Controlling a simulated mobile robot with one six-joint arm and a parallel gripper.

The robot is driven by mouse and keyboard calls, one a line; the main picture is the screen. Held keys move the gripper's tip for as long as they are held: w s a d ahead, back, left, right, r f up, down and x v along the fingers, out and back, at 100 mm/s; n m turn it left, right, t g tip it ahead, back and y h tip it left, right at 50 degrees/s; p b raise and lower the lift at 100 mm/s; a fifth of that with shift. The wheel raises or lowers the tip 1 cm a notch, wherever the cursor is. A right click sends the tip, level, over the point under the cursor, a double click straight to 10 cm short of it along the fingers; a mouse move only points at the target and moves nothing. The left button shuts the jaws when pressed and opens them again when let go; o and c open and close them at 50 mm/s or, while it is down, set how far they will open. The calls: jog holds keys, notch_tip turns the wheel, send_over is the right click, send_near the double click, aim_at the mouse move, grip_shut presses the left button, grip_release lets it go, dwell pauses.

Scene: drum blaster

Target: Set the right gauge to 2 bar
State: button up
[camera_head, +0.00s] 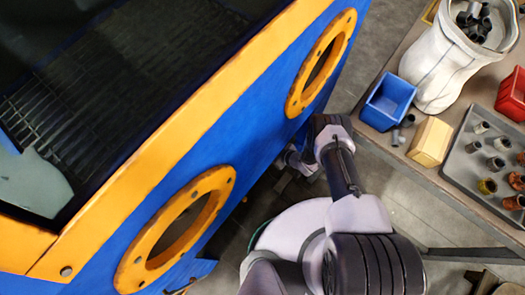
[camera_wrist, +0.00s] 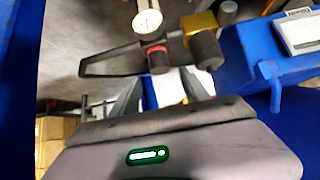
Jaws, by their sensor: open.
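A small round gauge (camera_wrist: 147,20) with a white face shows at the top of the wrist view; its reading is too small and blurred to tell. I cannot tell whether it is the right gauge. Below it is a dark knob (camera_wrist: 157,56) with a red ring. To its right a brass-coloured fitting (camera_wrist: 199,22) sits above another dark knob (camera_wrist: 207,50). My gripper (camera_wrist: 162,93) is open and empty, its fingers pointing up the picture towards the knobs, apparently short of them. In the head view the gauge is not visible and my arm hides most of the gripper.
A blue cabinet (camera_head: 258,130) with orange round flanges (camera_head: 320,62) stands at left in the head view. A workbench (camera_head: 440,180) at right holds a blue bin (camera_head: 387,101), a white bag (camera_head: 440,75) and a tray of fittings. A blue surface with a labelled plate (camera_wrist: 300,32) lies right in the wrist view.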

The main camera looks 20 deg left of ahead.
jog(key=b+x, duration=0.2)
jog(key=x, duration=0.3)
jog(key=shift+a+f, duration=0.15)
jog(key=shift+f, duration=0.1)
jog(key=shift+w+a+f+b, duration=0.15)
jog(key=shift+a+b, duration=0.15)
jog(key=shift+a, duration=0.05)
jog(key=shift+c, duration=0.4)
grip_shut()
